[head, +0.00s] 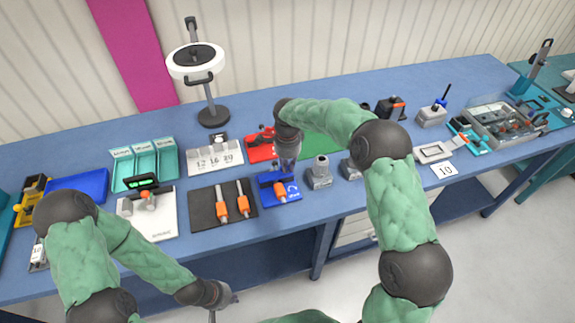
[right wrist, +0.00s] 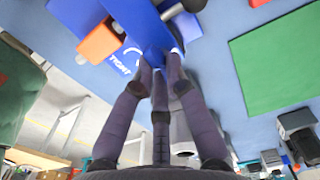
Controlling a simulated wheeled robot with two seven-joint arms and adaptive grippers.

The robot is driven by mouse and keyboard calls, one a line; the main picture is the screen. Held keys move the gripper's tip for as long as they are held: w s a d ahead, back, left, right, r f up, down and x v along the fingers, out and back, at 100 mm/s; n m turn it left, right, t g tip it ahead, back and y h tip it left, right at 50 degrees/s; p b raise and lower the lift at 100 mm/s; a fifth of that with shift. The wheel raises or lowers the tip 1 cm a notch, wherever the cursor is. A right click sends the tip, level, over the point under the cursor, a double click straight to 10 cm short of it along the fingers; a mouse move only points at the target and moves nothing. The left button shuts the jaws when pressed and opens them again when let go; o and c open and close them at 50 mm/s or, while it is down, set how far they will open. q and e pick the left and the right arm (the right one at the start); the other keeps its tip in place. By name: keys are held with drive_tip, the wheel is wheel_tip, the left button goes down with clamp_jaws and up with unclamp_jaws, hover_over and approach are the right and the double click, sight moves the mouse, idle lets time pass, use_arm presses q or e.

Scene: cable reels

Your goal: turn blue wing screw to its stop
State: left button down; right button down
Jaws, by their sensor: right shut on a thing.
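A blue fixture (head: 283,198) with a white arrow marking and an orange handle (head: 281,187) stands near the front edge of the table. The right wrist view shows its blue surface (right wrist: 145,30) with the word "TIGHT" and white arcs. My right gripper (head: 286,165) reaches down onto it from above. In the right wrist view its fingertips (right wrist: 160,66) are closed together at the blue part, shut on the wing screw. The fingers mostly hide the screw, and I cannot tell its angle. My left gripper (head: 226,297) hangs low in front of the table, away from the fixture.
A black mat (head: 205,215) with two orange-handled tools lies left of the fixture. A grey block (head: 319,177) stands close on its right. A green mat (head: 320,146) and a red item (head: 261,150) lie behind.

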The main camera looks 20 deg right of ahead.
idle(0.3)
drive_tip(key=c, duration=1.2)
unclamp_jaws()
drive_tip(key=shift+c, duration=0.2)
drive_tip(key=shift+r, duration=0.1)
wheel_tip(320, 180, up, 12)
